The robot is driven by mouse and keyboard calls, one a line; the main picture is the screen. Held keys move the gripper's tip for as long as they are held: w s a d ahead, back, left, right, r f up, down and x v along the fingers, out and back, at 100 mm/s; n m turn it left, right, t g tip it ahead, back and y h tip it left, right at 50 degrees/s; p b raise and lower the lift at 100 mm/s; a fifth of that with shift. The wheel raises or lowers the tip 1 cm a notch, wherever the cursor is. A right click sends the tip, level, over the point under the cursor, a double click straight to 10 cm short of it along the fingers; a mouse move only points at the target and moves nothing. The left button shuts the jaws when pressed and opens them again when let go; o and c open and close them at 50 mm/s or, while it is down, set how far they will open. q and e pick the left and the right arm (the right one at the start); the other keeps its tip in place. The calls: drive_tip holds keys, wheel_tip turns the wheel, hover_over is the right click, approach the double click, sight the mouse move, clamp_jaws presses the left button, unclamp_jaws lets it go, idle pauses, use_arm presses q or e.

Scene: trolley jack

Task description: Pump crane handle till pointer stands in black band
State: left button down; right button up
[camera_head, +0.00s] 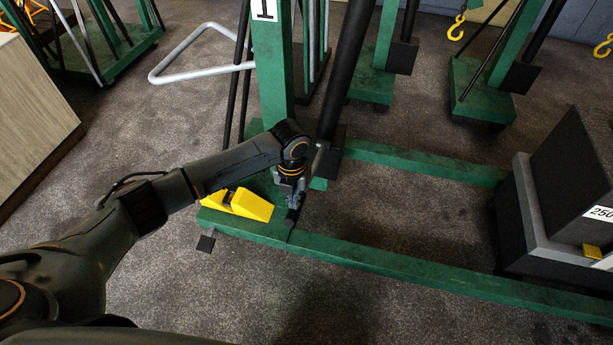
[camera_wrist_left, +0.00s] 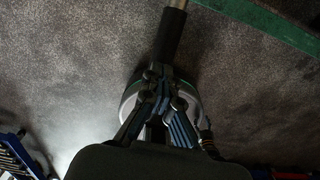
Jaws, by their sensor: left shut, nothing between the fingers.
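The green crane stands at the centre of the head view, with its mast (camera_head: 274,70) marked "1" and a thick black cylinder (camera_head: 345,75) beside it. A thin grey rod with a dark grip (camera_head: 291,218), apparently the pump handle, slants down by the base. My left gripper (camera_head: 294,198) is shut beside the handle; the head view shows it small and dark. In the left wrist view, the handle's dark grip (camera_wrist_left: 170,36) runs up from the closed fingers (camera_wrist_left: 160,92). I cannot tell whether they touch. I cannot make out the pointer or the black band. My right gripper is out of view.
A yellow wedge-shaped part (camera_head: 250,206) sits on the crane's base. A green leg (camera_head: 400,265) runs right towards a dark weight block (camera_head: 575,180) marked "250". A grey tubular push bar (camera_head: 200,73) juts left. More green cranes stand behind; a wooden cabinet (camera_head: 35,105) is left.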

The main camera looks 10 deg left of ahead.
use_arm(q)
drive_tip(key=shift+f+b, duration=1.35)
drive_tip(key=shift+f, duration=1.3)
wheel_tip(320, 180, up, 9)
drive_tip(key=p, duration=0.9)
drive_tip(key=shift+r, duration=0.15)
drive_tip(key=shift+r+p, duration=0.25)
drive_tip(key=shift+p, duration=0.15)
drive_tip(key=shift+w, duration=0.1)
drive_tip(key=shift+r, duration=0.1)
